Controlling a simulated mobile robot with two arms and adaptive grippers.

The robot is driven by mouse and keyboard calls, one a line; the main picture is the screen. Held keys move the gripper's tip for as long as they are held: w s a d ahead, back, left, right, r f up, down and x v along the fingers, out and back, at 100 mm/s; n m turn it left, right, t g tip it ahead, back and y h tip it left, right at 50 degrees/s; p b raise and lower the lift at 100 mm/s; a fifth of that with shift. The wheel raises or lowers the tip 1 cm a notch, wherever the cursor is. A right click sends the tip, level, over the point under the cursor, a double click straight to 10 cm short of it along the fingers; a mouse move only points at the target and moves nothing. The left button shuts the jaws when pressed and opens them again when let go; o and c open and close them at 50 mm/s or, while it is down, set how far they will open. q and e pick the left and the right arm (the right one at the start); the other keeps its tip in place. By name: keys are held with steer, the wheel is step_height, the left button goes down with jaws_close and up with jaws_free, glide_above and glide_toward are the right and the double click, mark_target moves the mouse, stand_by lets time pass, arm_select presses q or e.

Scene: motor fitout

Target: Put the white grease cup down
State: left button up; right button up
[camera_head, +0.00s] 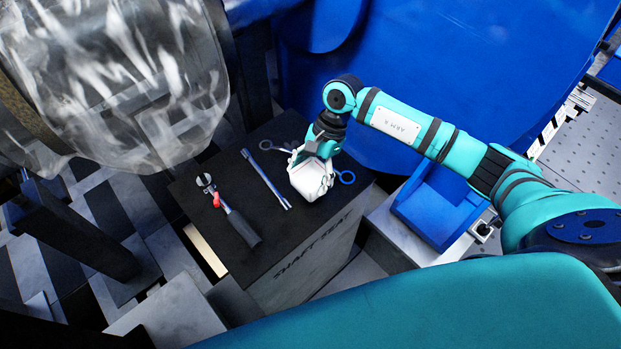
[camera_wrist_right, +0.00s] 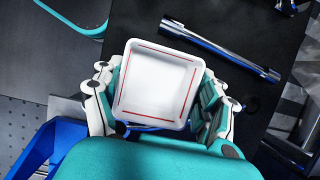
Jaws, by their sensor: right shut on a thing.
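The white grease cup (camera_head: 311,181) is a squarish white cup. In the right wrist view the white grease cup (camera_wrist_right: 158,84) shows its square face with thin red lines. My right gripper (camera_head: 318,158) is shut on it, with fingers on both sides in the wrist view. The cup is over the right part of the dark top of the block marked SHAFT SEAT (camera_head: 252,228); I cannot tell whether it touches the top. My left gripper is not in view.
On the block top lie an adjustable wrench (camera_head: 238,222) with a red part and a silver wrench (camera_head: 267,180). Blue ring handles (camera_head: 346,177) show beside the cup. A blue bin (camera_head: 435,208) stands to the right. A large clear cylinder (camera_head: 120,80) is at upper left.

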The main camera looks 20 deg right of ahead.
mark_target(309, 186)
steer(key=shift+f, duration=1.5)
steer(key=o, duration=0.8)
steer(key=shift+f, duration=0.1)
steer(key=o, duration=0.5)
steer(key=shift+o, duration=0.2)
